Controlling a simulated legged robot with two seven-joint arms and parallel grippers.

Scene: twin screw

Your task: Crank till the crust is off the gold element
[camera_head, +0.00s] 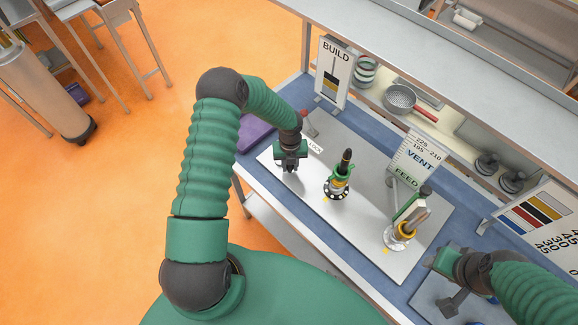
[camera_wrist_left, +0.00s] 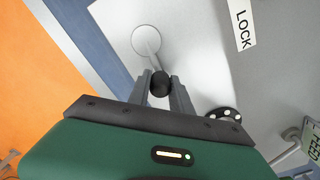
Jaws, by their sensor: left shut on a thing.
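My left gripper (camera_head: 290,167) is over the left part of the pale plate (camera_head: 362,185). In the left wrist view its fingers (camera_wrist_left: 161,90) are shut on a black knob (camera_wrist_left: 160,80). A thin grey arm runs from the knob to a round pale disc (camera_wrist_left: 147,39) on the plate. A green upright device (camera_head: 340,176) with a black tip and a yellow band stands right of this gripper. Another device (camera_head: 404,226) with a gold ring and a tilted metal part stands further right. I cannot tell which part carries crust. My right gripper (camera_head: 447,262) is at the lower right, its jaws unclear.
A pan (camera_head: 400,99) sits on the bench at the back. A colour-striped board (camera_head: 538,216) is at the right. A LOCK label (camera_wrist_left: 240,24) lies near the held knob.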

